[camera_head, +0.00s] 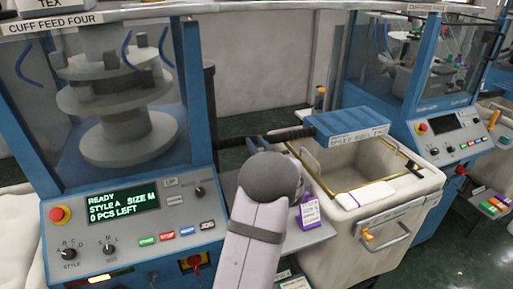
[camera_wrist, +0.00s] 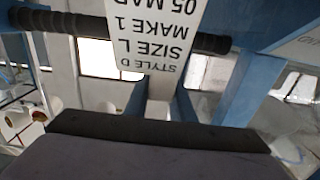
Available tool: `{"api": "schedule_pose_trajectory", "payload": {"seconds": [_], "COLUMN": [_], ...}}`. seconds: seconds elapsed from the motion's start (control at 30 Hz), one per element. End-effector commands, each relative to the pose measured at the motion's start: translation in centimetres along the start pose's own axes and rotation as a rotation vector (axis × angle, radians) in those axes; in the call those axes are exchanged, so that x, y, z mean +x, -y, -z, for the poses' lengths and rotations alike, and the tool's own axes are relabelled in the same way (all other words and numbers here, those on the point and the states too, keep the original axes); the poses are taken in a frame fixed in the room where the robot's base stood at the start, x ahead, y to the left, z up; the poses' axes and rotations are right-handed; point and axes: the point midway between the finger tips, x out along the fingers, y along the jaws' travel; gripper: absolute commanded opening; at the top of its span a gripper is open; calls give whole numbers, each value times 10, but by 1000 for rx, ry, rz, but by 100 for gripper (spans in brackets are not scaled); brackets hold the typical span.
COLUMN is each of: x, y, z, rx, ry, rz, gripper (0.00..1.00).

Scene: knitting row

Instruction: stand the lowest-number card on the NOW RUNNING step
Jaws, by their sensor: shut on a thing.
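A white card (camera_wrist: 160,40) fills the top middle of the wrist view, upside down, reading STYLE D, SIZE L, MAKE 1, 05 MAR. My gripper (camera_wrist: 158,88) is shut on this card. In the head view my arm's wrist hides most of the gripper and the held card. Another small white card with purple edging (camera_head: 311,214) stands on the grey ledge right of my arm; its print is too small to read. I cannot make out a NOW RUNNING label.
The left machine's display (camera_head: 123,202) reads READY, STYLE A, SIZE M, 0 PCS LEFT. A black bar (camera_head: 290,134) crosses behind my wrist. A blue labelled box (camera_head: 348,124) sits over the rear of a cream bin (camera_head: 395,200). A second blue machine (camera_head: 440,125) stands at right.

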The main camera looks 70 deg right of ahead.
Motion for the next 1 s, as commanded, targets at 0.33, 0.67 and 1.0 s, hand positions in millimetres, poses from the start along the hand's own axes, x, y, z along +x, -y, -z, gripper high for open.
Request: {"api": "schedule_pose_trajectory", "payload": {"seconds": [0.33, 0.67, 1.0], "x": [0, 0, 0], "y": [0, 0, 0], "z": [-17, -21, -20], "rx": [-1, -1, -1], "ry": [-2, -1, -1], "rz": [-1, -1, -1], "gripper": [0, 32, 41]}}
